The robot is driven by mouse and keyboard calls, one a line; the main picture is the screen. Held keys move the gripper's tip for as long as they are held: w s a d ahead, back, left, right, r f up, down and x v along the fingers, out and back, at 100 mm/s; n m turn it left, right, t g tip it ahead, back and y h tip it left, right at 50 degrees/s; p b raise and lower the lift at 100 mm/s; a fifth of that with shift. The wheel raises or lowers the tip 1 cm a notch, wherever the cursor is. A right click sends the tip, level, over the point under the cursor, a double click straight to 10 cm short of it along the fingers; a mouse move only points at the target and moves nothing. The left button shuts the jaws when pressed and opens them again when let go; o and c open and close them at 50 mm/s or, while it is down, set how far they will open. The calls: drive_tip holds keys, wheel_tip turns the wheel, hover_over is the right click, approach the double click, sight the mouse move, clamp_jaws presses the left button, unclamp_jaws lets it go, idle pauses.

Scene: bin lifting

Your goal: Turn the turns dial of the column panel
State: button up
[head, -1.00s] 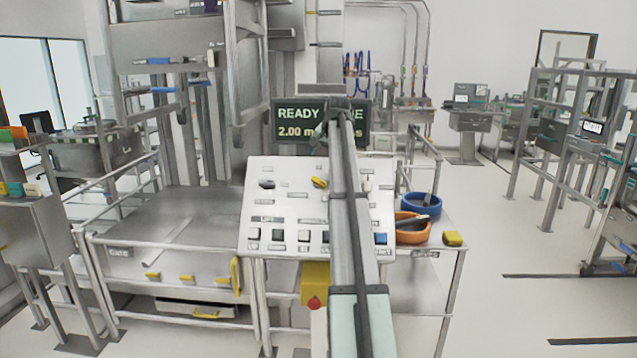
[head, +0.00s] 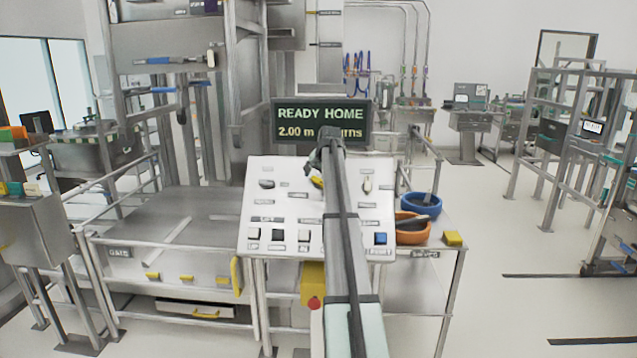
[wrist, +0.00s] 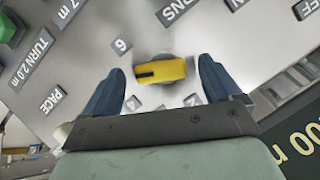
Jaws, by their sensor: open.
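The turns dial (wrist: 165,72) is a yellow knob with a dark mark at its left end in the wrist view. It lies between the two blue fingertips of my open gripper (wrist: 161,68), with gaps on both sides. I cannot tell how deep the fingers reach. In the head view the dial (head: 316,181) shows as a small yellow piece, partly hidden by my gripper (head: 322,156). The white sloped column panel (head: 290,206) carries it, with the digits 6, 4 and 2 around it.
A dark screen (head: 290,121) above the panel reads READY HOME and 2.00 m, the rest partly hidden. Another dark knob (head: 267,184) and a pale one (head: 367,184) sit on the panel, with buttons below. Blue (head: 408,204) and orange (head: 402,229) bowls stand right of the panel.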

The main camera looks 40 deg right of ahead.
drive_tip(key=shift+x, duration=1.1)
drive_tip(key=c, duration=1)
drive_tip(key=shift+o, duration=0.2)
